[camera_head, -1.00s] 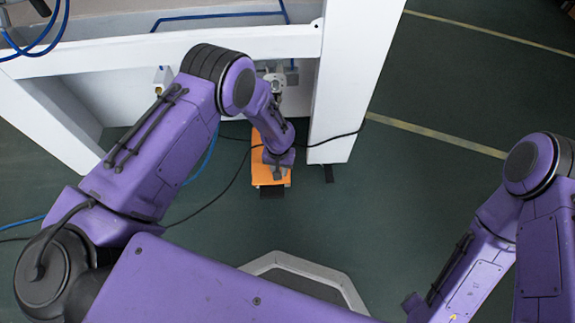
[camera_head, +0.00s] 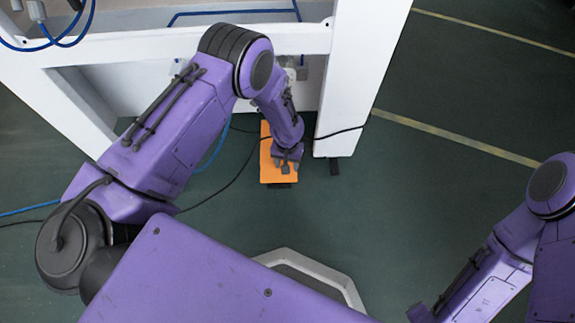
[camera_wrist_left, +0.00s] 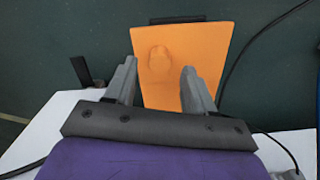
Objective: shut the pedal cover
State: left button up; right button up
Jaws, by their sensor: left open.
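The orange pedal cover (camera_head: 267,165) is on the floor beside the foot of the white frame. In the left wrist view the orange cover (camera_wrist_left: 203,45) shows a raised oval bump between my fingers. A black edge shows at its far end. My left gripper (camera_head: 287,162) is over the right part of the cover, pointing down, and hides part of it. In the wrist view my left gripper (camera_wrist_left: 159,73) has its two grey fingers well apart, with nothing held. I cannot tell whether they touch the cover or how far it is open. My right gripper is out of view.
The green floor (camera_head: 430,190) is open at right.

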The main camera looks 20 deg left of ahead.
pick_arm(q)
notch_tip(320, 180, up, 7)
jog(key=p, duration=0.2)
jog(key=shift+r, duration=0.15)
